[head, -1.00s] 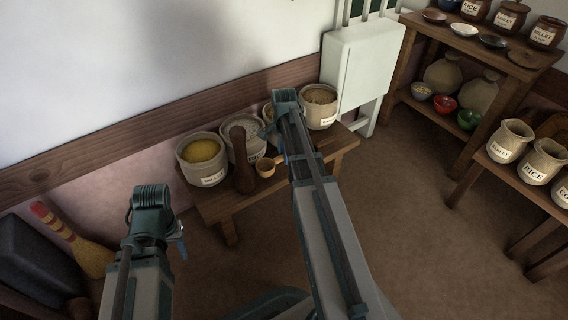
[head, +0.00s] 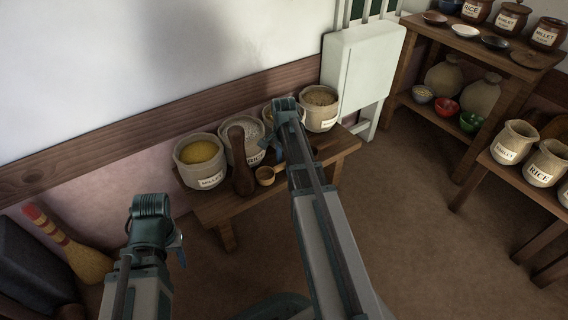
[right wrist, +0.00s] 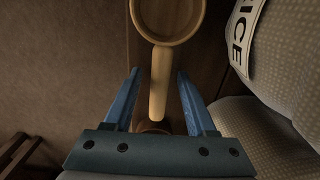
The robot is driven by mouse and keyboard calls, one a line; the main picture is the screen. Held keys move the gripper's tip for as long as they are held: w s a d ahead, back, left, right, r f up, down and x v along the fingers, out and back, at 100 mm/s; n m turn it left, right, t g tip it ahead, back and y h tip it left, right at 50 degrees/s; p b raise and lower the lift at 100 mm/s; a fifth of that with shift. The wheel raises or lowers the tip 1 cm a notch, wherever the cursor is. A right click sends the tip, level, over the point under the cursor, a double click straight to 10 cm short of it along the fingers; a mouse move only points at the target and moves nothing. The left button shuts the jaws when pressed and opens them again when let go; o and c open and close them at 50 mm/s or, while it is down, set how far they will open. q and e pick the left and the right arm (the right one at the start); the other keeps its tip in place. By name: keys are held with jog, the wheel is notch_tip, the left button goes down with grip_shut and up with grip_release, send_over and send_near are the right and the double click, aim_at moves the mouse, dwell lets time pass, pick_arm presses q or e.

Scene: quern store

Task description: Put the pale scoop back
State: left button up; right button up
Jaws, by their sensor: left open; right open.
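The pale scoop (head: 265,177) is a small light-wood cup with a straight handle. It is on the low bench (head: 219,209) in front of the sacks. In the right wrist view the scoop (right wrist: 168,18) is at the top, with its handle pointing down between my open fingers. My right gripper (right wrist: 158,72) is open around the handle with gaps on both sides. In the head view my right gripper (head: 276,156) is mostly hidden by its own arm, and so is the scoop's handle. My left gripper (head: 180,248) is at the lower left, open and away from the bench.
On the bench stand a millet sack (head: 201,152), a rice sack (head: 254,134) and others partly hidden by my arm. A dark wooden implement (head: 242,165) stands just left of the scoop. Shelves (head: 462,128) with jars and bowls are at right. The floor between is clear.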

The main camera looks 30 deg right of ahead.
aim_at(284, 163)
notch_tip(284, 163, up, 12)
jog(key=p, duration=1.2)
jog(key=shift+r, duration=0.2)
jog(key=shift+f, duration=0.1)
